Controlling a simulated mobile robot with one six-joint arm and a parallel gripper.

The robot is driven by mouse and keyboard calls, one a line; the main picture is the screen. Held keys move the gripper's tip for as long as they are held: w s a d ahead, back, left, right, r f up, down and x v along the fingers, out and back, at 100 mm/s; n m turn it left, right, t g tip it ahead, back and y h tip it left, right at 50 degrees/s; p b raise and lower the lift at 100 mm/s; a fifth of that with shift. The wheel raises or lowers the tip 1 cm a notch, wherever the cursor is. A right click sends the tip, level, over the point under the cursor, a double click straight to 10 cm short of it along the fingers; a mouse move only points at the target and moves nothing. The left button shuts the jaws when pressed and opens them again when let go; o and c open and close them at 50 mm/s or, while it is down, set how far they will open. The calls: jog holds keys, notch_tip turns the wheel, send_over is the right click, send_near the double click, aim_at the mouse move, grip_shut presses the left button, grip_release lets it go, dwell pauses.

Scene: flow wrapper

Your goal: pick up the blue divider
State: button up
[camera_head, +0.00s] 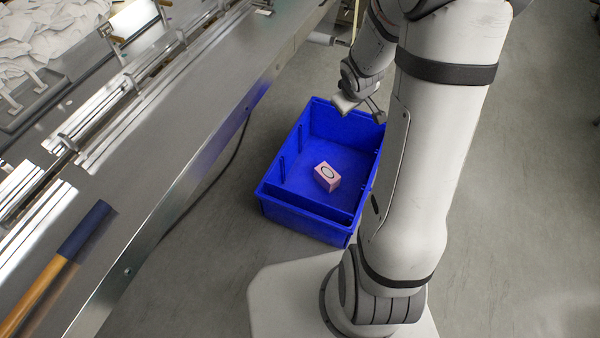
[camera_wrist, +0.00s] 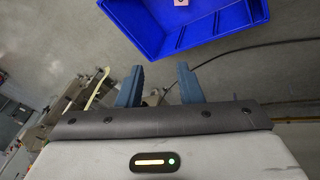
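A blue crate (camera_head: 300,222) stands on the floor; it also shows upside down at the top of the wrist view (camera_wrist: 150,28). The blue divider (camera_head: 309,202) appears as an upright panel across the crate's near end, parting off a narrow slot. Its colour matches the crate, so its edges are hard to tell. My gripper (camera_head: 361,108) is above the crate's far right side, apart from the divider. In the wrist view my gripper (camera_wrist: 159,86) has its two fingers spread with nothing between them.
A pink box (camera_head: 328,177) with a dark oval mark lies in the crate's larger compartment. A metal machine (camera_head: 190,150) runs along the left, with a blue-ended wooden handle (camera_head: 60,265) on it. The floor right of my arm is clear.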

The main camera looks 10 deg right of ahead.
notch_tip(320, 180, down, 12)
jog(key=w+n+y+b, duration=0.1)
jog(key=w+n+b, duration=0.1)
jog(key=w+b, duration=0.1)
jog(key=n+y+b, duration=0.4)
jog(key=y+b, duration=0.3)
jog(key=y, duration=0.1)
send_near(309, 198)
notch_tip(309, 198, down, 2)
jog(key=w+a, duration=0.1)
jog(key=w, duration=0.1)
jog(key=b+x, duration=0.1)
jog(key=x, duration=0.1)
jog(key=b+x, duration=0.1)
jog(key=x, duration=0.2)
jog(key=b+x, duration=0.1)
jog(key=x, duration=0.2)
jog(key=shift+s+a+f, duration=0.1)
jog(key=shift+s+a, duration=0.2)
jog(key=shift+s, duration=0.05)
grip_shut()
